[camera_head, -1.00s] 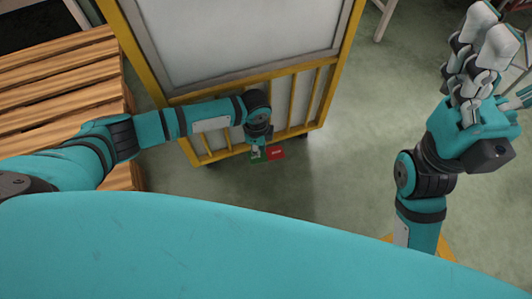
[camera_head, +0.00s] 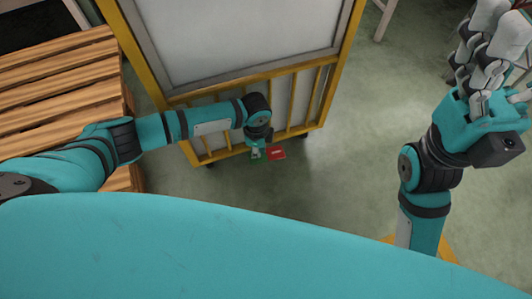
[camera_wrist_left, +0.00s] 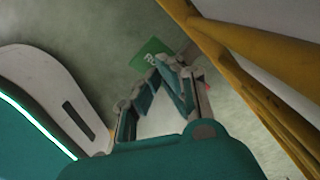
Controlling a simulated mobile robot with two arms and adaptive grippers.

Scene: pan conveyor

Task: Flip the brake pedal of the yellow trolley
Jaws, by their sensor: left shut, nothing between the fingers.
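The yellow trolley (camera_head: 318,98) has a yellow frame with grey panels and stands at the upper middle of the head view. Its brake pedal shows a red plate (camera_head: 277,153) and a green plate (camera_head: 256,154) at the trolley's lower edge. My left gripper (camera_head: 258,147) is shut and empty, right over the green side; I cannot tell whether it touches. In the left wrist view, the closed fingers (camera_wrist_left: 157,66) are by the green plate (camera_wrist_left: 150,55), and only a sliver of red shows behind a finger. My right gripper (camera_head: 490,65) is raised at the right, away from the trolley.
A slatted wooden pallet stack (camera_head: 60,85) stands left of the trolley, beneath my left arm. Open green floor (camera_head: 370,165) lies right of the trolley. A pale chair or table leg (camera_head: 384,20) shows at the top right.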

